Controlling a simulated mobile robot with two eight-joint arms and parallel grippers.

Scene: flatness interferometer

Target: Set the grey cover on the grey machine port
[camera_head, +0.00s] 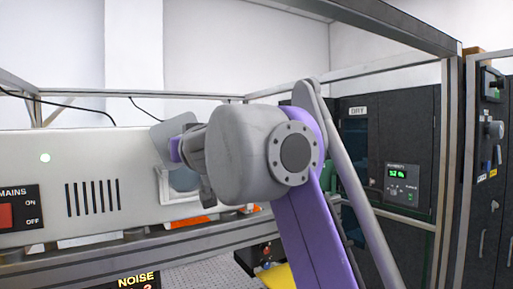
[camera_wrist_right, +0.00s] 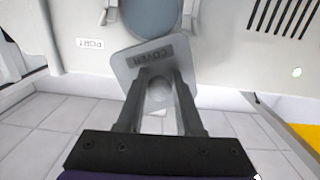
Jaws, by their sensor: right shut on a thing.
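The grey cover (camera_wrist_right: 125,68) is a flat plate with rounded corners and a COVER label. My right gripper (camera_wrist_right: 159,78) is shut on it, and the plate sits tilted at the fingertips. In the head view the cover (camera_head: 168,130) shows behind my right gripper (camera_head: 178,152), in front of the machine's white panel. The grey machine port (camera_wrist_right: 152,14) is a round blue-grey face just beyond the cover's edge in the wrist view; the cover overlaps its near rim. The port (camera_head: 183,179) is partly hidden by my wrist in the head view. My left gripper is not in view.
Clips (camera_wrist_right: 189,14) flank the port, and a PORT label (camera_wrist_right: 90,43) is beside it. The white machine panel (camera_head: 135,170) has vent slots and a red mains switch (camera_head: 8,215). A metal frame rail (camera_head: 120,255) runs in front. Dark cabinets (camera_head: 395,140) stand at right.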

